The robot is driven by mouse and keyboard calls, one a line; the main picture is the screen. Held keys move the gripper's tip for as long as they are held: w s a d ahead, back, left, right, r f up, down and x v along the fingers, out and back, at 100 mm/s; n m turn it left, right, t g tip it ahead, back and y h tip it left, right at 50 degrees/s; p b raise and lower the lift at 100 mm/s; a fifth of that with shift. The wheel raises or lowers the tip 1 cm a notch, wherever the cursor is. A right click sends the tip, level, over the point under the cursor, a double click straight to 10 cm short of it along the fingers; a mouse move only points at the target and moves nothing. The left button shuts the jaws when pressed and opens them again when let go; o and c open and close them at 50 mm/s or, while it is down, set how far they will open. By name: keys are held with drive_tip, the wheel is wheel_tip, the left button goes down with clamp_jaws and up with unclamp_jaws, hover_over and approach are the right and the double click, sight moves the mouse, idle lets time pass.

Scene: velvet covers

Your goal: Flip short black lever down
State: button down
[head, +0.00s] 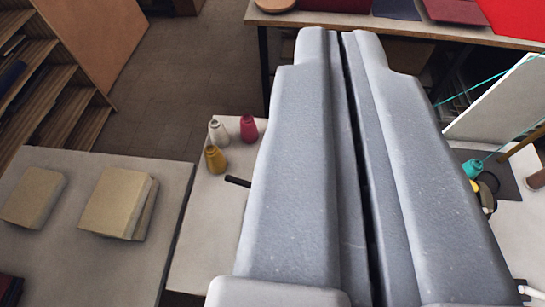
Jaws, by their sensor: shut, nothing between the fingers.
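My grey gripper (340,45) fills the middle of the head view, pointing away over the white table. Its two long fingers lie side by side with only a thin dark line between them, shut and empty. A short black bar (237,181), possibly the short black lever, sticks out just left of my gripper, low over the table. Its right end is hidden behind my gripper, so what it is fixed to does not show. I cannot tell whether it is up or down.
White (217,133), red (248,129) and yellow (215,160) thread cones stand left of my gripper. A table (60,240) with beige blocks (117,203) is at left. A teal cone (472,169) and white panel (500,100) are at right. A wooden bench (300,20) stands behind.

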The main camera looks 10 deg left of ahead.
drive_tip(key=shift+w+d, duration=0.2)
drive_tip(key=shift+w, duration=0.05)
drive_tip(key=w+a+f+g+y, duration=0.1)
drive_tip(key=w+f, duration=0.3)
drive_tip(key=f, duration=0.8)
drive_tip(key=w+a+f+m+g+y, duration=0.1)
drive_tip(key=w+a+f+g+y, duration=0.1)
drive_tip(key=f, duration=1)
drive_tip(key=w+a+f+g+y, duration=0.2)
drive_tip(key=w+f+g, duration=0.3)
drive_tip(key=f, duration=0.7)
drive_tip(key=shift+w+a+m, duration=0.4)
drive_tip(key=shift+w+a, duration=0.35)
drive_tip(key=shift+w, duration=0.35)
